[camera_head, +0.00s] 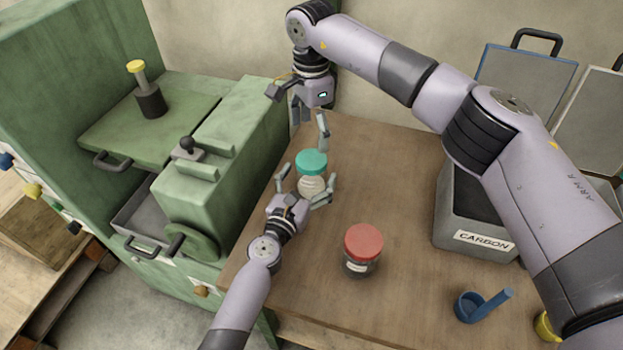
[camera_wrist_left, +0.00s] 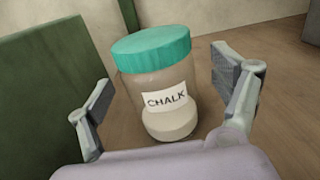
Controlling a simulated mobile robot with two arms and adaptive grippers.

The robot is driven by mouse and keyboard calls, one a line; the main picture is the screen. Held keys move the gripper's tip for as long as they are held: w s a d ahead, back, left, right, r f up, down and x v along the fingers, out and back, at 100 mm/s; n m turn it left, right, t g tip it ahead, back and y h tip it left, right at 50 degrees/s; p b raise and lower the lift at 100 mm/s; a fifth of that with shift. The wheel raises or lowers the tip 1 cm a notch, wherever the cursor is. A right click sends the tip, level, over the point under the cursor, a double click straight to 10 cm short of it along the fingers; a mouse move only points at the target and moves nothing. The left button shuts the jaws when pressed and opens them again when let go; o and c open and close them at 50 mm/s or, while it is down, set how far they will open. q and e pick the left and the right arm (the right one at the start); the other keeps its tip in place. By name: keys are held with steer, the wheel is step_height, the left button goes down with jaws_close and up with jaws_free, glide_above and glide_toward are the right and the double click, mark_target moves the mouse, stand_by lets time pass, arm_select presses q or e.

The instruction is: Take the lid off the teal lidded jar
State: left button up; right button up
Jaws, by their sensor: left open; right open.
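The teal-lidded jar stands upright on the wooden table, its clear body (camera_head: 312,185) holding pale contents. Its teal lid (camera_head: 312,161) is on top. In the left wrist view the jar (camera_wrist_left: 158,90) shows a "CHALK" label, with the lid (camera_wrist_left: 151,51) seated on it. My left gripper (camera_head: 307,183) is open, its fingers on either side of the jar body; in the left wrist view a gap shows on both sides. My right gripper (camera_head: 309,131) is open above and behind the lid, fingers pointing down, one near the lid's far right edge. Whether it touches the lid cannot be told.
A red-lidded jar (camera_head: 363,248) stands nearer the front. A blue cup with a handle (camera_head: 470,307) and a grey "CARBON" bin (camera_head: 470,222) are to the right. A green machine (camera_head: 215,165) borders the table's left side. The table between the jars is clear.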

arm_select(q)
steer(key=shift+x, duration=0.95)
steer(key=shift+f, duration=0.1)
steer(key=shift+c, duration=0.2)
